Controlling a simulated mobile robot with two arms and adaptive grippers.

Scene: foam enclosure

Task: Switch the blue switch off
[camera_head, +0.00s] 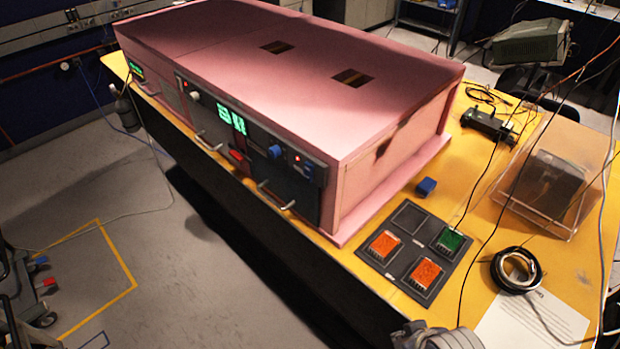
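The pink foam enclosure (300,65) stands on the yellow table, with a dark control panel along its front. A blue switch (308,171) sits near the panel's right end, beneath a small lit red light (297,158). Whether its lever is up or down is too small to tell. A round blue knob (275,152) is to its left. A grey part at the bottom edge appears to be my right gripper (437,338); it is cut off, its fingers are hidden, and it is well apart from the switch. I do not see my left gripper.
Metal handles (277,197) stick out from the panel. A red switch (237,156) is farther left. A button pad (415,252), a blue block (426,187), a clear box (553,180) and a cable coil (515,270) occupy the table's right. Floor before the panel is clear.

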